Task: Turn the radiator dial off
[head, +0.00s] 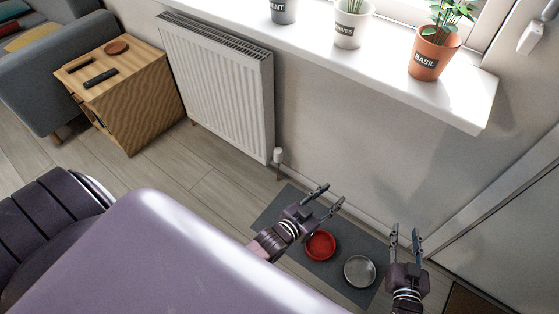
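The white radiator (217,92) hangs on the wall below the window sill. Its dial (278,155) is a small white knob at the radiator's lower right corner, on a copper-coloured pipe near the floor. The dial's setting is too small to read. My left gripper (329,197) is open and empty, to the right of and nearer than the dial, apart from it. My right gripper (405,238) is open and empty, further right near the wall and door side. Neither gripper touches the radiator or the dial.
A grey mat (284,211) with a red bowl (320,245) and a metal bowl (360,271) lies below my grippers. The white sill (385,59) with potted herbs juts out above. A wooden side table (140,99) and grey sofa (40,85) stand left. Floor before the radiator is clear.

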